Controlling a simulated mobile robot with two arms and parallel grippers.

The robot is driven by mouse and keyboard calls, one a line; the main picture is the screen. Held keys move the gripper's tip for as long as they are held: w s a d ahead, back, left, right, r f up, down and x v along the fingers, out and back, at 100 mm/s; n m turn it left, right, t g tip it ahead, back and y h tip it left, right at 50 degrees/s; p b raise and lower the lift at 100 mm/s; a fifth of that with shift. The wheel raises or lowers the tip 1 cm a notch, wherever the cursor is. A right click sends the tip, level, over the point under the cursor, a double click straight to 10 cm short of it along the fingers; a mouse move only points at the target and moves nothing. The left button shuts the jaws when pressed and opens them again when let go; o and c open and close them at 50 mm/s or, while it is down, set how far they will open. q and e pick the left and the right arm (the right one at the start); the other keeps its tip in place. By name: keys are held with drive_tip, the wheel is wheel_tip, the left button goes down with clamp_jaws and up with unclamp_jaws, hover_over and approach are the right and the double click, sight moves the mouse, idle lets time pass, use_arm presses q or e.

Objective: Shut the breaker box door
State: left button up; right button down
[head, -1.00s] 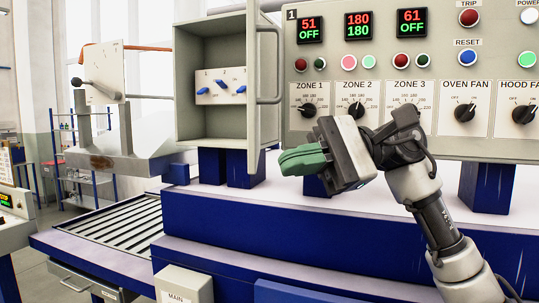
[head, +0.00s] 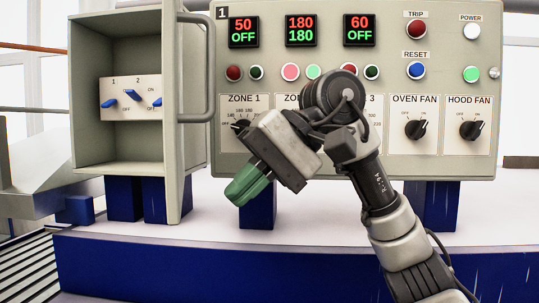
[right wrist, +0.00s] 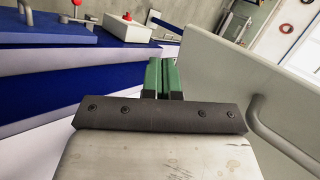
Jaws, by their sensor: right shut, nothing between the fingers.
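The breaker box (head: 87,35) is on the left in the head view, with several blue switches on a white panel (head: 131,97) inside. Its grey door (head: 171,130) stands open, swung out toward me and seen nearly edge-on, with a bar handle (head: 209,65) on its right face. My right gripper (head: 244,190) is to the right of the door, below the handle, its green fingers shut and empty, apart from the door. In the right wrist view the green fingers (right wrist: 163,78) are together, with the door (right wrist: 235,85) and its handle (right wrist: 275,135) at right. My left gripper is not in view.
The control panel (head: 387,130) with displays, buttons and knobs is behind my right arm. Blue posts (head: 257,208) hold it above a white ledge (head: 330,228). A roller conveyor (head: 25,270) is at lower left. The ledge in front of the door looks clear.

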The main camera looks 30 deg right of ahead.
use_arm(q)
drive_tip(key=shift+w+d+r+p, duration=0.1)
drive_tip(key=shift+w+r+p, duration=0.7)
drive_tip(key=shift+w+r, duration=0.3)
use_arm(e)
drive_tip(key=a, duration=0.3)
drive_tip(key=w+a+f, duration=0.1)
drive_tip(key=a, duration=0.1)
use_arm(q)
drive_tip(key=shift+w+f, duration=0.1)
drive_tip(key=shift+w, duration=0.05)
use_arm(e)
drive_tip(key=shift+a+r, duration=0.1)
